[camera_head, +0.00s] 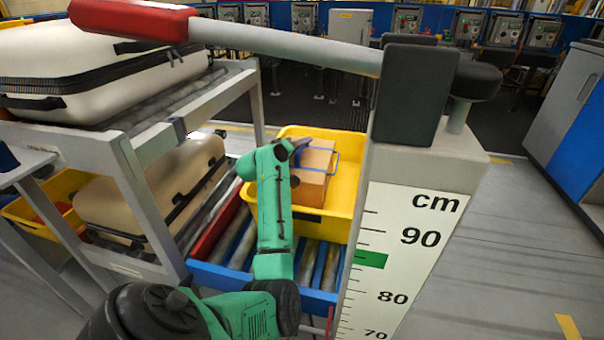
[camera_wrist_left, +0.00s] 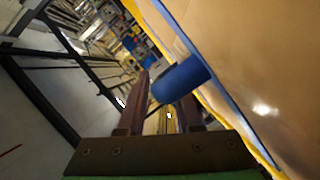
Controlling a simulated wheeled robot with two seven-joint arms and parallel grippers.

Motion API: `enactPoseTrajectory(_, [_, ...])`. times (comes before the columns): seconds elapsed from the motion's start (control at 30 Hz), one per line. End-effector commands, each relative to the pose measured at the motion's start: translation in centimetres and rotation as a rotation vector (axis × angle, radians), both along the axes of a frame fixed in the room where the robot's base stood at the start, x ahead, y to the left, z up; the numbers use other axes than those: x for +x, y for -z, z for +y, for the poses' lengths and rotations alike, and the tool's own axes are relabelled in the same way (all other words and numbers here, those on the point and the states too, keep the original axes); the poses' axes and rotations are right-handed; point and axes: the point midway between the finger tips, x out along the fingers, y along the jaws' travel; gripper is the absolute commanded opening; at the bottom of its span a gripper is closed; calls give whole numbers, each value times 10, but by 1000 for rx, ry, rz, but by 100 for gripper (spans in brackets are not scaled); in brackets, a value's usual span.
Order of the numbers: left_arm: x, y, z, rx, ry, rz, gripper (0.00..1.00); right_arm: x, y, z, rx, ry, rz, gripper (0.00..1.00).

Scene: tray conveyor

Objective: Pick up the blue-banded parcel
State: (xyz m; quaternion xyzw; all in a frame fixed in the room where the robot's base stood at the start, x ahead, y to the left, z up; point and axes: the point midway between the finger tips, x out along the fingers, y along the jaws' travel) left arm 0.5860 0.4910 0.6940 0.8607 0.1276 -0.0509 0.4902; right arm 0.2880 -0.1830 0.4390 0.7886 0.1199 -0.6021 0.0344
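The blue-banded parcel (camera_head: 314,180) is a brown box with thin blue bands, sitting in a yellow tray (camera_head: 345,190). In the left wrist view its brown face (camera_wrist_left: 265,60) fills the right side. A blue cylinder (camera_wrist_left: 182,82), seemingly a handle on the band, sticks out from it. My left gripper (camera_head: 302,150) is at the parcel's upper left edge. In the left wrist view its two dark fingers (camera_wrist_left: 162,108) are apart, with a gap between them. The cylinder is at the fingertips, overlapping the right finger; I cannot tell whether they touch. My right gripper is out of view.
The tray rests on a blue-framed roller conveyor (camera_head: 235,255). A rack (camera_head: 150,165) with a white suitcase (camera_head: 95,70) and a beige case (camera_head: 150,190) stands left. A measuring post (camera_head: 405,235) with a red-ended bar (camera_head: 135,18) stands close at the right. Floor at far right is clear.

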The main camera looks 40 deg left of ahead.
Motion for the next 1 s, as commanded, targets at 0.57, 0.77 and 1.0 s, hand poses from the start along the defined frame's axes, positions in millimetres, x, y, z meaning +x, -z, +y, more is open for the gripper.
enactPoseTrajectory(0.57, [-1,1,-1,-3,1,1,0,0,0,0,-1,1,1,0])
enactPoseTrajectory(0.77, [-1,1,-1,-3,2,2,0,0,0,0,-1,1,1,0])
enactPoseTrajectory(1.0, [-1,1,-1,-3,2,2,0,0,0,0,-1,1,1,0])
